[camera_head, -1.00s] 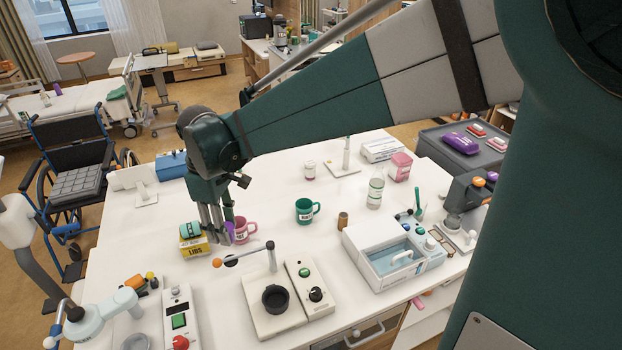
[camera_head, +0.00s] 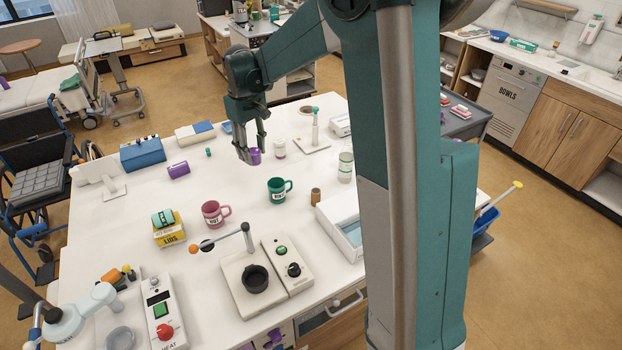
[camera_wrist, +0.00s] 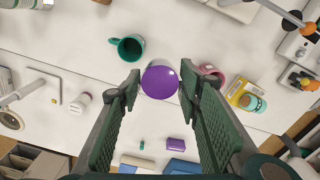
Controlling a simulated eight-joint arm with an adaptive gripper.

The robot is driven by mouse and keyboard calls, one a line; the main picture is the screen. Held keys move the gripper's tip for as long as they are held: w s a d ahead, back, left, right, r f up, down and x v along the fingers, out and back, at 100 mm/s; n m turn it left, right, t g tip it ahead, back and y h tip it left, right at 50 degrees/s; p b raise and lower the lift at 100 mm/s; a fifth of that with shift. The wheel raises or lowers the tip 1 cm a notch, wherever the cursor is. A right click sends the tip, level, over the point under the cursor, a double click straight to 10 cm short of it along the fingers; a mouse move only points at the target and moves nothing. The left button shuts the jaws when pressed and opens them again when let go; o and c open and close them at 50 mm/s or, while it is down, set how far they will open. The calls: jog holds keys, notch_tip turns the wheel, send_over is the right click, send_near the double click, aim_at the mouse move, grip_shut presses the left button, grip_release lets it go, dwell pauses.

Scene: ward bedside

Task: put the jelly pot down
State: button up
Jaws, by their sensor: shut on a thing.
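The jelly pot (camera_head: 255,156) is small and purple. In the wrist view its round purple top (camera_wrist: 160,82) sits between the fingertips. My gripper (camera_head: 248,158) is shut on the pot, and it also shows in the wrist view (camera_wrist: 158,84). It points down over the back part of the white table (camera_head: 230,182), behind the green mug (camera_head: 277,190) and left of a small white jar (camera_head: 279,149). I cannot tell whether the pot's base touches the table; the base is hidden in the wrist view.
A pink mug (camera_head: 212,214) and a yellow box (camera_head: 168,232) stand in front. A purple block (camera_head: 178,169) and a blue box (camera_head: 142,153) lie to the left. A white stand (camera_head: 312,142) is to the right. White table is bare between the pot and the mugs.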

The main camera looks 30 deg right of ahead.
jog(key=w+d+f+m, duration=0.1)
jog(key=w+d+m, duration=0.2)
jog(key=d, duration=0.9)
jog(key=w+d+f+m, duration=0.1)
jog(key=w+d+m, duration=0.15)
jog(key=d, duration=1.05)
notch_tip(320, 180, down, 11)
jog(key=shift+w+d+f+p, duration=0.2)
jog(key=shift+w+d+p, duration=0.15)
jog(key=shift+p, duration=0.1)
jog(key=shift+f, duration=3.1)
jog(key=shift+f, duration=0.15)
jog(key=shift+f, duration=1.7)
jog(key=shift+f, duration=0.2)
